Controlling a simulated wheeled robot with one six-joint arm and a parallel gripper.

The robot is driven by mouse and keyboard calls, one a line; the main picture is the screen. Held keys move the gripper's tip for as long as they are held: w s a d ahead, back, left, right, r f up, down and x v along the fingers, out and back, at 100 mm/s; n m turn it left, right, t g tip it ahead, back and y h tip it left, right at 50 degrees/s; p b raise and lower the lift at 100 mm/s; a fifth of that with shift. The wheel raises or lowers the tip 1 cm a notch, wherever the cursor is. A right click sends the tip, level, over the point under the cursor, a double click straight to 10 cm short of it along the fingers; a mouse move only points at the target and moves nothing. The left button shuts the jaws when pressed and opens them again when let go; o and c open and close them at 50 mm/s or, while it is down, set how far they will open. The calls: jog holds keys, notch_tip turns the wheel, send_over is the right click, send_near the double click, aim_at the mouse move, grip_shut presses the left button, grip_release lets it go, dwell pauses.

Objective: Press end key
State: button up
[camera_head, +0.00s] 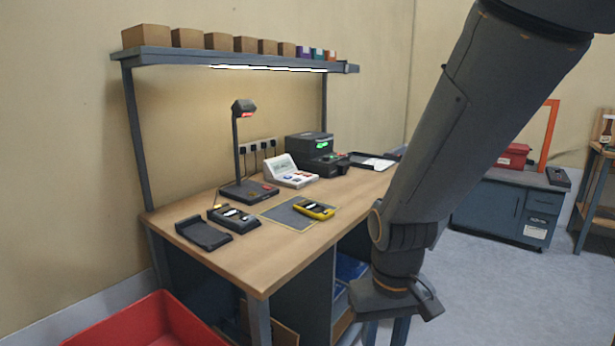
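No key marked "end" can be read at this size. A white desk device (290,172) with a tilted panel and small coloured keys stands on the wooden workbench (285,245). A yellow and black handheld device (314,209) with light keys lies on a grey mat (288,215) to the front of it. A dark handheld device (233,217) lies further left. My arm hangs down on the right, in front of the bench's right side. The end of my arm, with my gripper (395,297), is low at the bench's right front, apart from the devices. Its fingers cannot be made out.
A lamp-like stand (237,145), an empty dark cradle (203,234) and a black machine with a green light (316,154) stand on the bench. A shelf with boxes (220,41) hangs above. A red bin (150,322) is at front left. Open floor (490,290) lies right.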

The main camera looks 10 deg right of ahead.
grip_shut()
dwell(1.5)
